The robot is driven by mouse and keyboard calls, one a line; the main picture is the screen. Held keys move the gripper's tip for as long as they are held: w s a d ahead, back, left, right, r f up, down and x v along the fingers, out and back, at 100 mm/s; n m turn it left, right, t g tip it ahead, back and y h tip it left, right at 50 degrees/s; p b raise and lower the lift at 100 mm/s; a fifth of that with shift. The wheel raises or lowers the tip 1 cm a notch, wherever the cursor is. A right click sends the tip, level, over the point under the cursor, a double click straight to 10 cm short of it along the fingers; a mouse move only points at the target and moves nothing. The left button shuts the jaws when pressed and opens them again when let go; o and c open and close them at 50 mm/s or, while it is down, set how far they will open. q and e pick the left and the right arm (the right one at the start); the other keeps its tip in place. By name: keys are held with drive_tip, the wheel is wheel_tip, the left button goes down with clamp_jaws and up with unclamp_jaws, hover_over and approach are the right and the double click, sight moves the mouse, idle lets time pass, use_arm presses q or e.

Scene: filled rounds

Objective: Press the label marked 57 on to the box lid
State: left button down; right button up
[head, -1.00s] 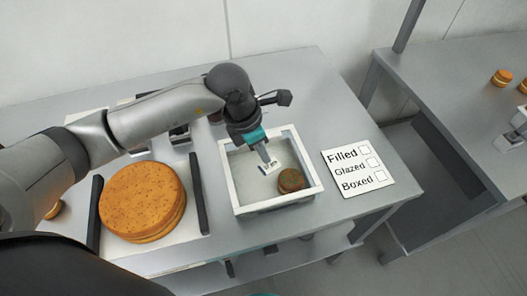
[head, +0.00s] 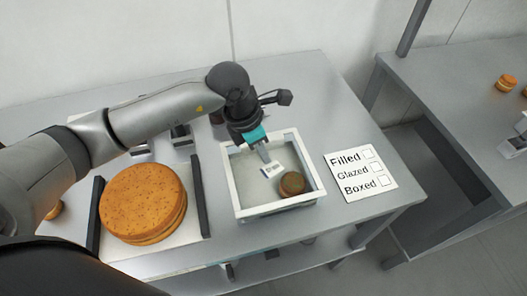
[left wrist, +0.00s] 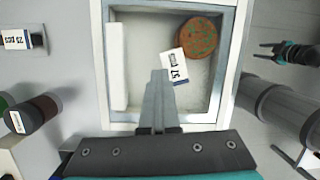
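The white label (head: 272,169) is at the fingertips of my left gripper (head: 264,155), over the white-walled box (head: 232,190). In the left wrist view the label (left wrist: 176,66) shows dark print that looks like 57, turned in the picture. The left fingers (left wrist: 160,75) are together with the label at their tips. I cannot make out a separate lid, or whether the label touches a surface. A round brown cake (head: 292,183) shows within the box's frame at its near right corner.
A large sponge cake (head: 143,200) lies on a white board between dark rails, left of the box. A checklist card (head: 360,172) reading Filled, Glazed, Boxed lies right of the box. Another label (left wrist: 17,39) is on a holder at the left wrist view's left.

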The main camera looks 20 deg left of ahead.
use_arm(q)
drive_tip(key=shift+f+b, duration=0.35)
drive_tip(key=c, duration=0.6)
unclamp_jaws()
drive_tip(key=shift+r, duration=0.15)
wheel_tip(320, 180, up, 7)
drive_tip(key=p, duration=0.4)
drive_tip(key=shift+p, duration=0.4)
